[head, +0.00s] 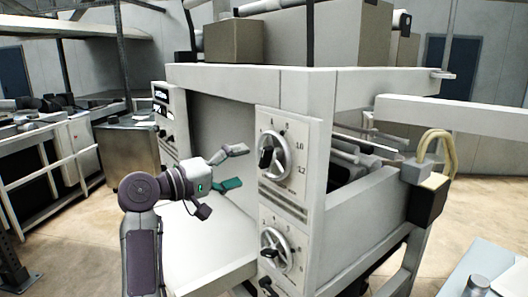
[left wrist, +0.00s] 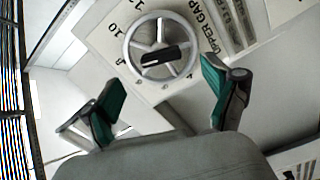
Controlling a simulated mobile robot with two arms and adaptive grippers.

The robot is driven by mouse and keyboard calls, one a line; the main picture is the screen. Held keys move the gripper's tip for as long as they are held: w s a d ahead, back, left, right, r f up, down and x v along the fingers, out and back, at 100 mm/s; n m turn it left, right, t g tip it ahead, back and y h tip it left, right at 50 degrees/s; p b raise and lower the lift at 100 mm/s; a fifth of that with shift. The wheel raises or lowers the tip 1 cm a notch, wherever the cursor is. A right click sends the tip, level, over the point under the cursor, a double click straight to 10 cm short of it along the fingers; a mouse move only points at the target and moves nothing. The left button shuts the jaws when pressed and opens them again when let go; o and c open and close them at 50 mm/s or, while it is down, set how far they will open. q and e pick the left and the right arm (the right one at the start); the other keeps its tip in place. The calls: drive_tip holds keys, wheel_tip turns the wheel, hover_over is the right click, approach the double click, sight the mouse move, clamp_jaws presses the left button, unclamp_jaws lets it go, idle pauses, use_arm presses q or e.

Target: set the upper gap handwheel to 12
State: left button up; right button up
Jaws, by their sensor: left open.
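The upper gap handwheel (head: 274,155) is a silver spoked wheel with a black handle, on a white panel with a numbered dial. In the head view its black handle lies at the wheel's left side, and 10 and 12 are printed to its right. The handwheel (left wrist: 160,47) also shows in the left wrist view beside the words UPPER GAP; I cannot tell its exact setting. My left gripper (head: 237,167) is open and empty, left of the wheel and apart from it. Its green-padded fingers (left wrist: 158,88) stand apart, below the wheel in the left wrist view. My right gripper is not seen.
A second, similar handwheel (head: 275,250) sits lower on the same machine post. A control panel (head: 168,122) stands behind my left arm. A pale table (head: 215,250) extends below the gripper. Boxes (head: 233,41) rest on top of the machine.

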sight(263, 160)
use_arm(q)
drive_tip(key=p+x, duration=0.2)
drive_tip(key=x, duration=0.4)
drive_tip(key=shift+d+r, duration=0.1)
drive_tip(key=shift+r, duration=0.05)
drive_tip(key=shift+w+d+p, duration=0.3)
drive_tip(key=shift+w+d, duration=0.15)
drive_tip(key=shift+d, duration=0.05)
